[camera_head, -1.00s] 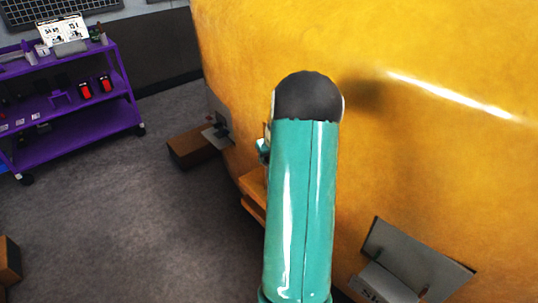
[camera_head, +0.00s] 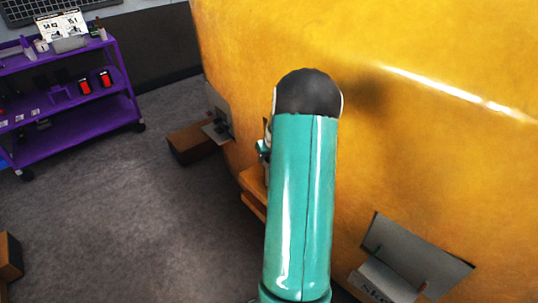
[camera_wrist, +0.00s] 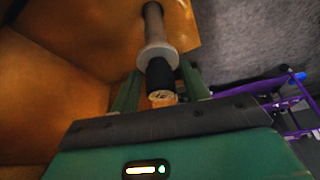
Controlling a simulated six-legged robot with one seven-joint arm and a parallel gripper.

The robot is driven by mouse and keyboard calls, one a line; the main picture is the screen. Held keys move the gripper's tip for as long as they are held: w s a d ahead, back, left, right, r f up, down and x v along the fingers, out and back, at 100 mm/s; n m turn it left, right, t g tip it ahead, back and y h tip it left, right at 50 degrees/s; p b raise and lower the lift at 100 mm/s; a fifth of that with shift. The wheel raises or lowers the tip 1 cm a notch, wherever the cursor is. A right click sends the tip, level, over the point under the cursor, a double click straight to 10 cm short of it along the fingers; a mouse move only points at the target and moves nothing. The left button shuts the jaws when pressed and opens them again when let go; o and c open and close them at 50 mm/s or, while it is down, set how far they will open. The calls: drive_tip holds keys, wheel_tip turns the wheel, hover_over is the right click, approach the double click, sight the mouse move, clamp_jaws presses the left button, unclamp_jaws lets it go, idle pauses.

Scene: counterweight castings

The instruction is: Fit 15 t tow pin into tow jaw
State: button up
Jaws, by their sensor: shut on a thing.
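The tow pin in the wrist view has a grey shaft (camera_wrist: 153,18), a wide grey collar and a black grip (camera_wrist: 160,75). My gripper (camera_wrist: 160,84) is shut on the black grip, with a green finger on each side. The shaft points away from my gripper, across the orange metal of the tow jaw (camera_wrist: 182,24). I cannot tell whether its tip is in a hole. In the head view, the orange plates of the jaw (camera_head: 253,205) show left of my arm, on the yellow casting. My arm hides the pin and most of my gripper there.
The large yellow casting (camera_head: 440,160) fills the right side. Grey brackets stand at its foot, one at lower right (camera_head: 415,255) and one beside a brown block (camera_head: 192,143). A purple cart (camera_head: 80,135) stands at left. Grey floor (camera_head: 120,220) between is clear.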

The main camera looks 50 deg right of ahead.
wheel_tip(320, 180, down, 11)
idle(4.3)
drive_tip(key=o, duration=1.2)
drive_tip(key=shift+r, duration=0.1)
drive_tip(key=shift+c, duration=0.2)
drive_tip(key=v, duration=1.3)
drive_tip(key=shift+s+r, duration=0.25)
drive_tip(key=shift+r, duration=0.05)
drive_tip(key=shift+a, duration=0.15)
